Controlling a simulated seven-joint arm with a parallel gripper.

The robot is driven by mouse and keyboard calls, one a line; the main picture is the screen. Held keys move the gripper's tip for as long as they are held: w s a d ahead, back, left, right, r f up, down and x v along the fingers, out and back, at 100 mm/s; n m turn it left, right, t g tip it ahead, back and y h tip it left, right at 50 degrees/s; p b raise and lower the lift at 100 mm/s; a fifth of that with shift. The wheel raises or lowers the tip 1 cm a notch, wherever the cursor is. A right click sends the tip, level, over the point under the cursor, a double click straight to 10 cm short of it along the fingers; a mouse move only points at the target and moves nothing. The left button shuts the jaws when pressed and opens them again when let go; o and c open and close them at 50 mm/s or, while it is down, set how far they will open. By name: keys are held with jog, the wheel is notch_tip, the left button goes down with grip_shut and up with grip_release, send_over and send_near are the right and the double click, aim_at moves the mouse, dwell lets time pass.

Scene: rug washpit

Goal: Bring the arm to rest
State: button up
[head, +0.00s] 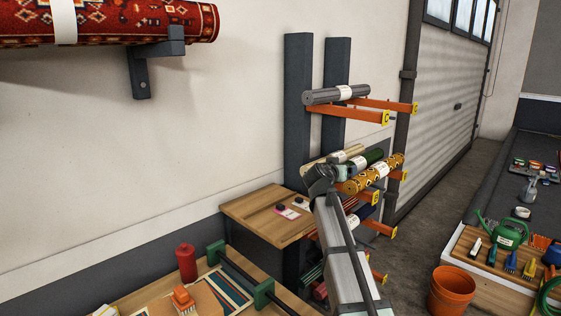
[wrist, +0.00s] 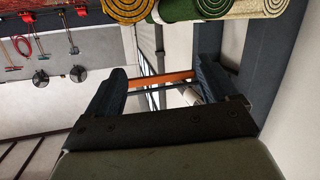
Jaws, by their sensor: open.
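My gripper (wrist: 160,80) shows in the wrist view with its two dark fingers spread apart and nothing held between them. An orange rack arm (wrist: 177,77) shows beyond the gap between the fingers. In the head view my arm reaches up from the bottom to the rug rack, and its end (head: 322,178) is in front of the middle tier of rolled rugs. The fingers are hard to make out there. A yellow patterned roll (head: 374,174) lies just right of the arm's end. I cannot tell whether they touch.
Orange rack arms (head: 350,113) stick out from dark posts (head: 299,120), with a grey roll (head: 337,94) on the top tier. A wooden shelf (head: 262,213) stands left of the arm. An orange bucket (head: 452,292) and a green watering can (head: 507,233) are at right. The aisle floor (head: 430,190) is clear.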

jog(key=s+d+r+n+t+h, duration=0.1)
jog(key=d, duration=0.9)
jog(key=s+d+r+t+h, duration=0.1)
jog(key=s+d+r+h, duration=0.1)
jog(key=d, duration=0.8)
jog(key=s+d+f, duration=0.1)
jog(key=d+f, duration=0.4)
jog(key=d, duration=0.2)
jog(key=s+d+f+m+g+y, duration=0.1)
jog(key=s+d+f+m+g, duration=0.35)
jog(key=f, duration=1.25)
jog(key=s+d+f+n+g+y, duration=0.15)
jog(key=s+f, duration=0.65)
jog(key=f, duration=0.9)
jog(key=s+d+f+m+g+y, duration=0.15)
jog(key=s+d+f+g, duration=0.35)
jog(key=f, duration=1.2)
jog(key=s+a+f+g+y, duration=0.4)
jog(key=s+a+f, duration=1.4)
jog(key=s+a, duration=0.15)
jog(key=s+a+f+n+g+y, duration=0.2)
jog(key=s+a+n+g, duration=0.5)
jog(key=s+a, duration=1.4)
jog(key=s, duration=0.3)
jog(key=shift+s+f+n+y, duration=0.2)
jog(key=shift+s+n+y, duration=0.15)
jog(key=shift+s+y, duration=0.05)
